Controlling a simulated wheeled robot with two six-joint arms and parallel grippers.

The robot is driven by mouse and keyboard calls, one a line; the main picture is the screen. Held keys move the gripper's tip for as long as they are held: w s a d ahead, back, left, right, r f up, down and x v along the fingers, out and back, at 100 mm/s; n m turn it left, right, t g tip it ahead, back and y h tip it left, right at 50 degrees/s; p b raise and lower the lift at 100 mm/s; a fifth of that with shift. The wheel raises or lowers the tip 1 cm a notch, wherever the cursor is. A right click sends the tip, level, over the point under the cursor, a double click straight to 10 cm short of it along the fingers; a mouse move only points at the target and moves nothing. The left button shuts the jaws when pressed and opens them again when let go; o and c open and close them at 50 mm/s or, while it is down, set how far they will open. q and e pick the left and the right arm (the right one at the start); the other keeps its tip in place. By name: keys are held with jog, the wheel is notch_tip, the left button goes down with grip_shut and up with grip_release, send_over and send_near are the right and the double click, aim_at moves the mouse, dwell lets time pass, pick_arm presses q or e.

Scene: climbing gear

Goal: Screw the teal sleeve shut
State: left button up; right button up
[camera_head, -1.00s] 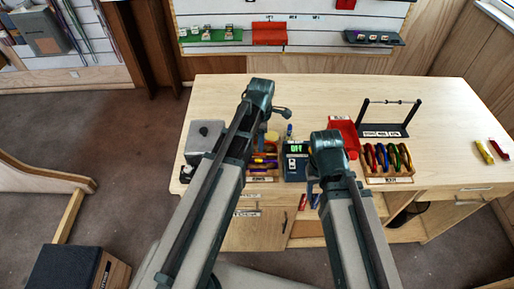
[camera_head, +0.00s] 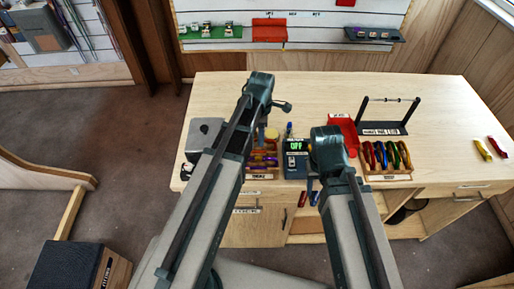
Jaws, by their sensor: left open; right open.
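I cannot make out a teal sleeve in the head view. Several coloured carabiners (camera_head: 380,157) stand in a wooden rack (camera_head: 388,178) at the front of the workbench; their sleeves are too small to tell. My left gripper (camera_head: 285,107) is open over the bench's middle. My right gripper (camera_head: 314,190) is open at the front edge, below the small display box and mostly hidden by its own arm. I see nothing held in either.
The wooden workbench (camera_head: 310,92) is clear along its back. A display box (camera_head: 296,163), another rack (camera_head: 262,158), a red bin (camera_head: 343,130), a dark stand with a bar (camera_head: 385,128) and a grey box (camera_head: 203,135) crowd the front. A dark box (camera_head: 75,268) stands on the floor.

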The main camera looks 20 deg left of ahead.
pick_arm(q)
jog(key=shift+w+a, duration=0.1)
jog(key=shift+w, duration=0.25)
jog(key=shift+f, duration=0.25)
jog(key=shift+f+b, duration=1.2)
jog(key=shift+b, duration=0.25)
jog(key=shift+s, duration=0.1)
jog(key=shift+s+d, duration=0.2)
jog(key=shift+s, duration=0.45)
jog(key=shift+r, duration=0.1)
